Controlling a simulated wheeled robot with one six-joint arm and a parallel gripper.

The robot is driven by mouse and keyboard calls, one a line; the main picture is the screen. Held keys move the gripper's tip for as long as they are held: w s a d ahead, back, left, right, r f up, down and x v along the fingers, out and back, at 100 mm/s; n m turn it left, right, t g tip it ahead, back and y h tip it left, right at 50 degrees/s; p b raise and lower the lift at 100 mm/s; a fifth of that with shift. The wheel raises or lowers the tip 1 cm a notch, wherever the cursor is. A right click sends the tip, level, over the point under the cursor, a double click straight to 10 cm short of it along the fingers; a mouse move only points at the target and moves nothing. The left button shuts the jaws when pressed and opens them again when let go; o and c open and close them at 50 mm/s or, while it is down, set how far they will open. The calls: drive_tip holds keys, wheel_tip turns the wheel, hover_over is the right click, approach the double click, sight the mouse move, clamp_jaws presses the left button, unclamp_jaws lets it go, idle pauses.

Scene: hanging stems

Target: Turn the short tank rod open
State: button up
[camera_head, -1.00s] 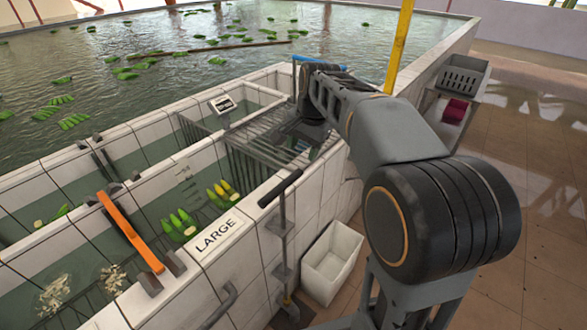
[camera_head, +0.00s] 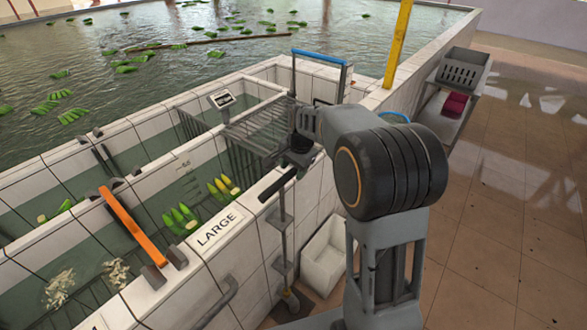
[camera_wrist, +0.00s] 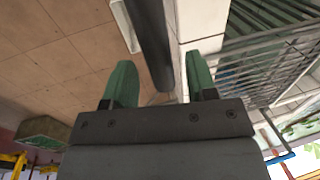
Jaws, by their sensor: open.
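An upright grey rod (camera_head: 282,230) with a black cross handle (camera_head: 277,187) stands against the outer tiled wall, just right of the LARGE sign (camera_head: 218,229). No label on the rod is readable. My gripper (camera_head: 297,160) is just above and beside the handle in the head view, partly hidden by my wrist. In the wrist view the green fingers of my gripper (camera_wrist: 160,78) are spread wide. A dark bar, likely the handle (camera_wrist: 152,40), runs between them with gaps on both sides. I cannot tell how deep it lies between the fingers.
A metal rack (camera_head: 258,125) and a blue-topped frame (camera_head: 320,57) stand behind my gripper. A white bin (camera_head: 330,257) stands on the floor beside the rod. The tiled floor at right is clear.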

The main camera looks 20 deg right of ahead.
drive_tip(key=shift+f, duration=0.45)
drive_tip(key=shift+c, duration=0.5)
clamp_jaws()
